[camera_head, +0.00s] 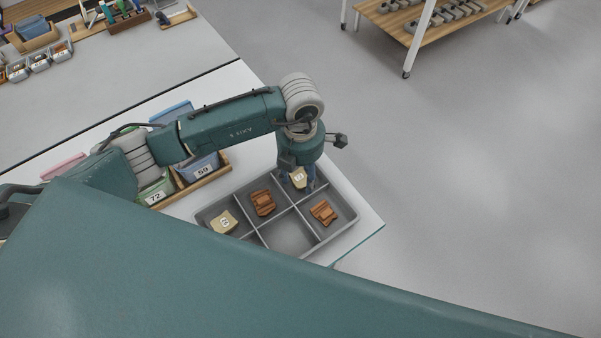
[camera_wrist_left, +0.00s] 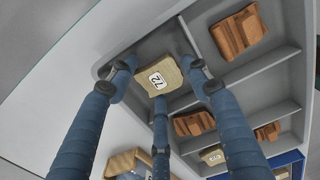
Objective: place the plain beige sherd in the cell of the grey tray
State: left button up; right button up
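The plain beige sherd (camera_head: 298,178) with a white number label is at the far right cell of the grey tray (camera_head: 336,236). My left gripper (camera_head: 297,180) points down there with its fingers around the sherd. In the left wrist view the beige sherd (camera_wrist_left: 160,75) lies between the three blue fingertips, label towards the camera, near the cell's walls. The fingertips of my left gripper (camera_wrist_left: 159,72) appear closed on its edges. Whether its underside touches the tray floor is hidden. My right gripper is not in view.
Brown ridged sherds (camera_head: 263,202) (camera_head: 323,212) and another labelled beige sherd (camera_head: 223,222) lie in other tray cells. The near middle cell (camera_head: 290,236) looks empty. Numbered bins, green (camera_head: 155,190) and blue (camera_head: 199,168), stand left of the tray. The table edge is close on the right.

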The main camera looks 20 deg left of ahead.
aim_at(300, 178)
pick_arm(q)
jog(key=shift+r, duration=0.4)
notch_tip(300, 178, up, 12)
jog(key=b, duration=0.1)
jog(key=shift+f+b, duration=0.2)
jog(key=shift+b, duration=0.2)
jog(key=shift+f, duration=0.1)
